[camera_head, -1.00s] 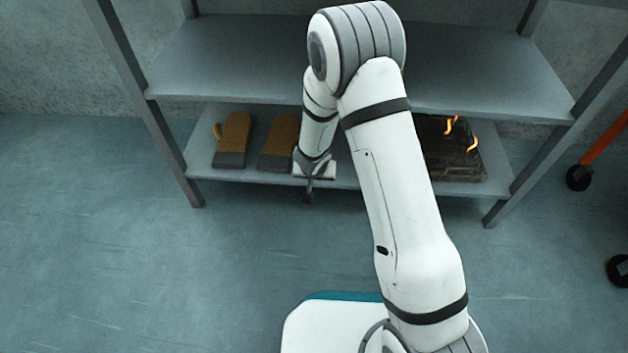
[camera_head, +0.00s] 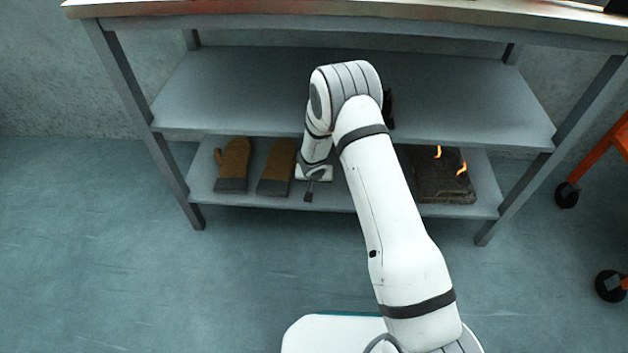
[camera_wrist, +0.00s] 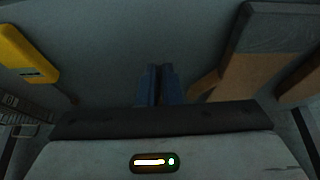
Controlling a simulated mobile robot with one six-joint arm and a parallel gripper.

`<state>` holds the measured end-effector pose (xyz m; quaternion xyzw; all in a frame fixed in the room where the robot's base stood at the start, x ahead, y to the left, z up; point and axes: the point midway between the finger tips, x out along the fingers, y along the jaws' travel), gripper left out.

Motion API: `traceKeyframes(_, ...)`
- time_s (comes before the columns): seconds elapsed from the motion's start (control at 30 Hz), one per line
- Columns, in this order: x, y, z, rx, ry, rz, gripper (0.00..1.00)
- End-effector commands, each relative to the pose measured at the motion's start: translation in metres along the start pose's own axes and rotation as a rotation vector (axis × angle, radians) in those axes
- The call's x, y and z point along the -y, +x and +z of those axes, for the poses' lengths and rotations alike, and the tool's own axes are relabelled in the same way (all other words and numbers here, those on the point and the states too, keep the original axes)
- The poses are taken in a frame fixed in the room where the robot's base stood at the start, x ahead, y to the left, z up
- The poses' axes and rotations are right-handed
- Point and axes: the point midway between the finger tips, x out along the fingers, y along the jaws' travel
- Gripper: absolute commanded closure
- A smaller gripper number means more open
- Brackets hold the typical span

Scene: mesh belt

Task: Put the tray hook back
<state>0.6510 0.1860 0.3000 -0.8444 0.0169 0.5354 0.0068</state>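I cannot make out the tray hook for certain in either view. My gripper is low at the front of the bottom shelf (camera_head: 342,199), just right of two brown mitts, in the head view; its fingertips are not clear there. In the wrist view, the two blue fingers of my gripper (camera_wrist: 160,69) lie together with only a thin dark line between them, and I see nothing held. A small dark piece (camera_head: 308,194) shows under the wrist in the head view; I cannot tell what it is.
Brown mitts with grey cuffs (camera_head: 233,165) (camera_head: 276,168) lie left of my gripper. A yellow object (camera_wrist: 27,58) shows in the wrist view. A dark slab with orange loops (camera_head: 445,183) lies right. The middle shelf (camera_head: 240,90) overhangs; a table edge (camera_head: 330,25) runs above.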

Motion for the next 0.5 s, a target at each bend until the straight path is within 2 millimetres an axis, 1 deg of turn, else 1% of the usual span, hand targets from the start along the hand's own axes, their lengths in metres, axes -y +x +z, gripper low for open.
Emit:
traceKeyframes(0.03, 0.000, 0.009, 0.005, 0.000, -0.001, 0.000, 1.00)
traceKeyframes(0.1, 0.001, 0.013, 0.007, -0.001, 0.001, 0.000, 1.00)
traceKeyframes(0.3, 0.001, 0.025, 0.013, -0.001, -0.001, -0.001, 1.00)
traceKeyframes(0.5, 0.001, 0.032, 0.017, 0.000, -0.002, -0.001, 1.00)
